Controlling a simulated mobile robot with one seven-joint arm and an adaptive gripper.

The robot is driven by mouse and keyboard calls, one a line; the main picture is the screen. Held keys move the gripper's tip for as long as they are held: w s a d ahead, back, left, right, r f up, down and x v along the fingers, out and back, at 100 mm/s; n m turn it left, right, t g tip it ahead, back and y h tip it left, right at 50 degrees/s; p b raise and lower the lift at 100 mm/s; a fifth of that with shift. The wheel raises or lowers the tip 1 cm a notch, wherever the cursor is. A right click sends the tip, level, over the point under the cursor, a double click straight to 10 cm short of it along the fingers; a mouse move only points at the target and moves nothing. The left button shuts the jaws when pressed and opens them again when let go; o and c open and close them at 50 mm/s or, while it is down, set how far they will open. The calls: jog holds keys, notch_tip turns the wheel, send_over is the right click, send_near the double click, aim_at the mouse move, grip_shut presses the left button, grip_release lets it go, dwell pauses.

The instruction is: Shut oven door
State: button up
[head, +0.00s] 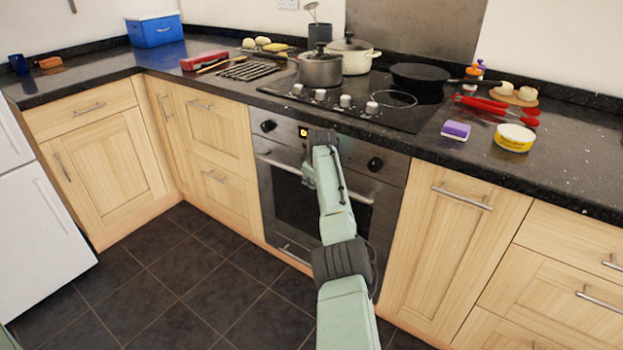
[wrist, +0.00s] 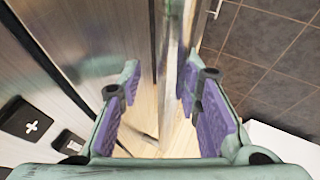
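The oven (head: 330,185) is built in below the black hob, with a dark glass door (head: 290,203) and a silver bar handle (head: 277,165). The door stands upright and looks shut or nearly so; I cannot tell whether a small gap remains. My gripper (head: 309,172) is at the upper middle of the oven front, by the handle, and my arm hides part of the door. In the wrist view my gripper (wrist: 160,72) is open, with purple pads apart. A shiny upright bar, seemingly the handle (wrist: 175,55), runs between the fingers; contact is unclear.
The hob carries a grey pot (head: 320,71), a cream pot (head: 355,58) and a black pan (head: 425,76). Wooden cabinets (head: 455,250) flank the oven. A white appliance (head: 40,225) stands at left. Dark tiled floor (head: 190,280) in front is clear.

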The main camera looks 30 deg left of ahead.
jog(key=shift+o, duration=1.2)
jog(key=shift+w+d, duration=0.1)
jog(key=shift+d, duration=0.05)
jog(key=v, duration=1.2)
